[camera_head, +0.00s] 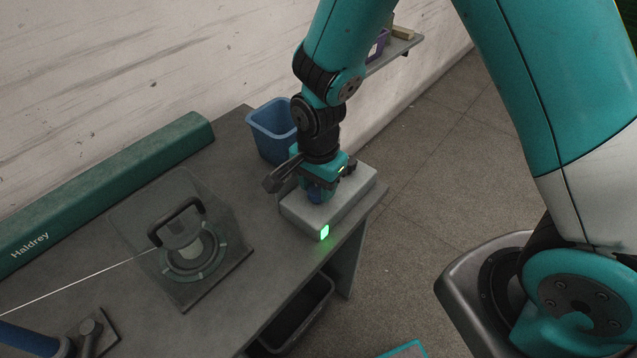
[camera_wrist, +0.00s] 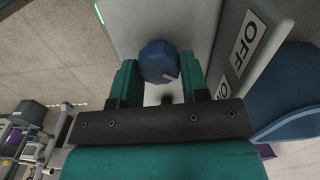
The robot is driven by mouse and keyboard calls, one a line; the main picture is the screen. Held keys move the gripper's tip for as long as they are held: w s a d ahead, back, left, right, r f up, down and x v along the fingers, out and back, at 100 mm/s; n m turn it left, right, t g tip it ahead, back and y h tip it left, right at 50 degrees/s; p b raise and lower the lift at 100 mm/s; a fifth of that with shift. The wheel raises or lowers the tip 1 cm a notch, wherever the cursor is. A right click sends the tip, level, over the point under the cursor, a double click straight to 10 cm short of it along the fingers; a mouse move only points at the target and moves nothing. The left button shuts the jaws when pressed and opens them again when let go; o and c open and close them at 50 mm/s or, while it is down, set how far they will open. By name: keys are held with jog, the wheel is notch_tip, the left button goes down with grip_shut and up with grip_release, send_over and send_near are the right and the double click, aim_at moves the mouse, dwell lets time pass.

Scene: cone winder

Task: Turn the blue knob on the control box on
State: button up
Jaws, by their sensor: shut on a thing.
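The grey control box (camera_head: 343,208) stands at the right end of the dark table, with a lit green lamp (camera_head: 324,232) on its near face. The blue knob (camera_wrist: 158,62) is on top of the box, between the two jaws of my gripper (camera_wrist: 161,82) in the wrist view. My gripper (camera_head: 316,192) points down over the box and is shut on the knob. A light mark shows on the knob's edge, toward the lower right in the wrist view. The OFF label (camera_wrist: 250,40) and the partly hidden ON label (camera_wrist: 223,88) lie to the right of the knob.
A blue bin (camera_head: 272,130) stands behind the box. A clear guard with a black handle (camera_head: 176,222) covers a round fixture on the left. A green Haldrey beam (camera_head: 110,185) runs along the wall. A black bin (camera_head: 295,315) sits below the table edge.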

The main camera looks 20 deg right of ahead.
aim_at(318, 187)
jog(key=o, duration=0.9)
jog(key=shift+o, duration=0.2)
jog(key=shift+r, duration=0.1)
notch_tip(318, 187, up, 17)
jog(key=shift+r, duration=0.15)
jog(key=s+r+n+y, duration=0.2)
jog(key=s+n, duration=0.6)
jog(key=n, duration=0.1)
jog(key=s+a+r+n+y, duration=0.1)
jog(key=s+r+n+y, duration=0.1)
jog(key=s+n, duration=0.7)
jog(key=shift+r, duration=0.8)
